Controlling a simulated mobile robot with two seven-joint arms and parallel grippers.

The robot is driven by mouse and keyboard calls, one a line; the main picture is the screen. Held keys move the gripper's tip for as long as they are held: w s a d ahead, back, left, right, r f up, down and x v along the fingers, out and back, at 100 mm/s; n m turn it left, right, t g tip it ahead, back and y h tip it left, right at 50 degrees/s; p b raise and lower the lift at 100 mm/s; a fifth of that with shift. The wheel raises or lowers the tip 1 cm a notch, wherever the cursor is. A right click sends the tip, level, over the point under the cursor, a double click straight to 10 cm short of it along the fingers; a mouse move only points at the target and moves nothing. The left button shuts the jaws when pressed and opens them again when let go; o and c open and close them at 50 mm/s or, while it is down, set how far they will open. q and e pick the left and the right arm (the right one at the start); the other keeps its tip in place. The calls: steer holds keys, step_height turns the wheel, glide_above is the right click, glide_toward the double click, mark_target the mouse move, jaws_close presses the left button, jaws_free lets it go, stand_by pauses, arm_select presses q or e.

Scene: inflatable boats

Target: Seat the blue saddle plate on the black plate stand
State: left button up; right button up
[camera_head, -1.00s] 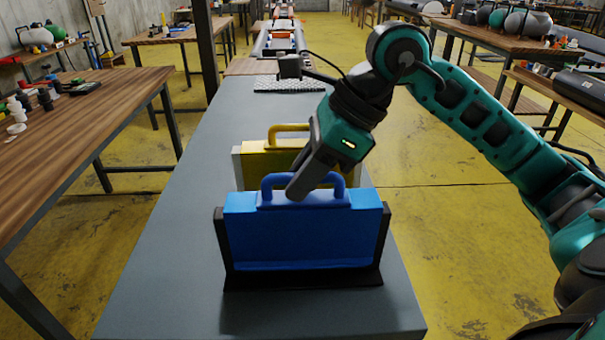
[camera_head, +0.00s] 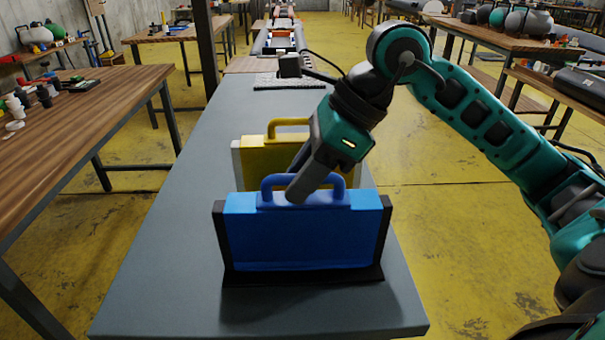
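The blue saddle plate (camera_head: 300,238) stands upright between the side posts of the black plate stand (camera_head: 303,275), with its loop handle on top. Its lower edge is close to the stand's base; I cannot tell whether it touches. My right gripper (camera_head: 299,190) reaches down from the upper right and is shut on the blue plate's handle. One finger shows in front of the handle; the other is hidden. My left gripper is not in view.
A yellow plate (camera_head: 262,155) with a handle stands just behind the blue one, partly hidden by my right gripper. Both are on a long grey table (camera_head: 178,240), clear on its left side. A keyboard-like item (camera_head: 292,81) lies at the back.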

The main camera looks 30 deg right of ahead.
steer(key=o, duration=0.3)
steer(key=p+v, duration=0.1)
steer(key=v, duration=1.2)
steer(key=shift+p, duration=0.35)
